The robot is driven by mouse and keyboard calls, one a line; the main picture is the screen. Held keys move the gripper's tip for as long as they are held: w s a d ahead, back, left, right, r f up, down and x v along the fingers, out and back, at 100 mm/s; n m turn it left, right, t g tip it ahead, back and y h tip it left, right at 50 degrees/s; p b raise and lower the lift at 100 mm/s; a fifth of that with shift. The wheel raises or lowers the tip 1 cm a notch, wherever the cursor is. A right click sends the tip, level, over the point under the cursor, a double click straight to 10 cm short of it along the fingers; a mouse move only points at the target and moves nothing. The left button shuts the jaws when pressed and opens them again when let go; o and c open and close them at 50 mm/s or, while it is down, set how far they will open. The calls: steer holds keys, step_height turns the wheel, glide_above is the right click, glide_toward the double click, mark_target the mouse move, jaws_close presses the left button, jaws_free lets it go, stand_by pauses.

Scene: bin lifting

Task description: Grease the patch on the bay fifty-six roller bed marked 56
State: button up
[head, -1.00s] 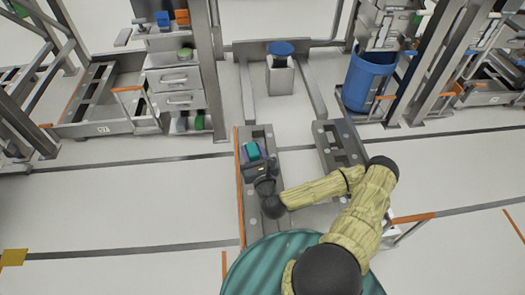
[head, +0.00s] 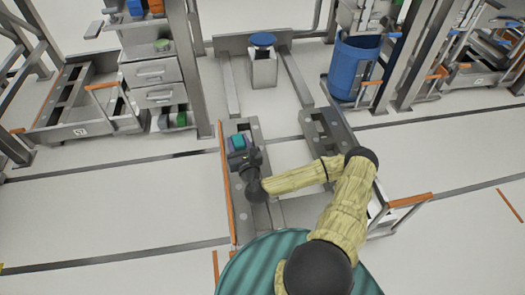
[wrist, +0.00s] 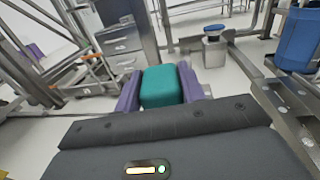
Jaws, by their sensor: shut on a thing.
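My gripper (head: 240,155) is shut on a teal block (head: 238,142). In the wrist view the teal block (wrist: 163,87) sits between the two purple fingers (wrist: 163,92). The gripper is over the left rail of a grey metal frame (head: 229,187), with an orange strip along its left side. I cannot tell whether the block touches the rail. No mark 56 and no patch can be made out; my gripper and arm hide part of the frame.
A low grey bed with a mark that looks like 57 (head: 80,132) stands at left, beside a drawer cabinet (head: 152,77). A blue bin (head: 354,74) stands at right. A pedestal with a blue top (head: 263,65) stands behind. Pale floor is clear at left.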

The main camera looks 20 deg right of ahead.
steer(key=w+d+f+m+h+b, duration=0.1)
steer(key=w+d+f+h+b, duration=0.1)
steer(key=w+d+f+b, duration=0.4)
steer(key=w+d+f+m+g+h+b, duration=0.1)
steer(key=w+d+f+b, duration=0.5)
steer(key=f+b, duration=1)
steer(key=w+d+f+m+g+h+b, duration=0.1)
steer(key=w+d+f+m+h+b, duration=0.2)
steer(key=b, duration=1.1)
steer(key=w+d+f+h, duration=0.1)
steer(key=w+d+f, duration=0.2)
steer(key=w+f, duration=0.3)
step_height(320, 180, down, 2)
steer(key=shift+w+d+f+h, duration=0.15)
steer(key=shift+w+f+h, duration=0.05)
steer(key=shift+w+h, duration=0.2)
steer(key=shift+f+b, duration=0.1)
steer(key=shift+b, duration=0.2)
